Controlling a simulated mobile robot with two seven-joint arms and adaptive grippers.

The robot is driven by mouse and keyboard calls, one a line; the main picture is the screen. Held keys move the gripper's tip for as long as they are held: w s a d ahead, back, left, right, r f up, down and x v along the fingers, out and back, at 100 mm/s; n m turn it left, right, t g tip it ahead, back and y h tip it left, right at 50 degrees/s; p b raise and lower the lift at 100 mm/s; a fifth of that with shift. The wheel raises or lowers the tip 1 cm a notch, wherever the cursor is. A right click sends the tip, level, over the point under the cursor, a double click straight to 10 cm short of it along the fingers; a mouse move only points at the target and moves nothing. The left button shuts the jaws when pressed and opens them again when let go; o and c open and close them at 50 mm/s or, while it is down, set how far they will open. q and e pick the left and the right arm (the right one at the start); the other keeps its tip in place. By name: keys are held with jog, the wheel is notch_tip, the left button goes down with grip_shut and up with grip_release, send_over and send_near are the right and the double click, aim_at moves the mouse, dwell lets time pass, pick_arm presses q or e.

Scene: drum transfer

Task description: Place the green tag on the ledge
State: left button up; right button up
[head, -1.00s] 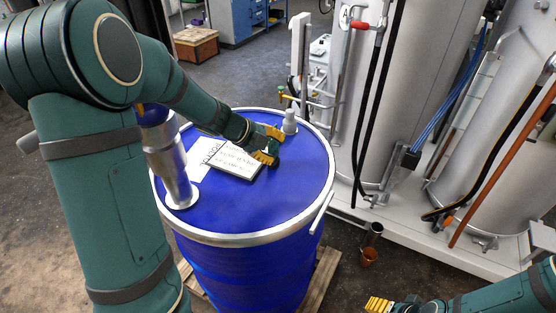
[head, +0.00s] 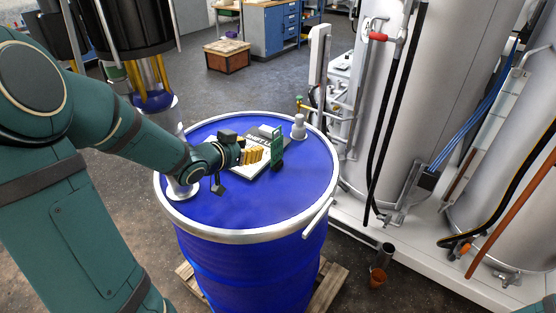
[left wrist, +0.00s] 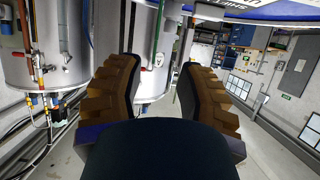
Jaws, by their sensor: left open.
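A green tag (head: 277,146) shows upright over the top of the blue drum (head: 250,205), with a dark part at its lower end. My left gripper (head: 253,155) is just left of the tag, low over the drum lid, with its yellow fingers toward it. In the left wrist view the two fingers (left wrist: 155,95) are spread apart with nothing between them. I cannot tell whether a finger touches the tag. My right gripper is out of view. I cannot tell which surface is the ledge.
A sheet or board with print (head: 238,170) lies on the lid under my left gripper. A grey bung fitting (head: 298,127) stands at the lid's back right. Large metal tanks (head: 480,90) stand on a white base at right.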

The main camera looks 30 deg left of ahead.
pick_arm(q)
jog(key=b, duration=0.1)
send_over(277, 162)
jog(key=s, duration=0.4)
notch_tip(277, 162, down, 3)
jog(key=w+f, duration=0.2)
jog(key=w, duration=0.1)
jog(key=shift+w+a+f+b, duration=0.1)
jog(key=shift+w+f+b, duration=0.2)
jog(key=shift+f+b, duration=0.05)
jog(key=shift+w+f, duration=0.1)
jog(key=shift+w, duration=0.3)
grip_shut()
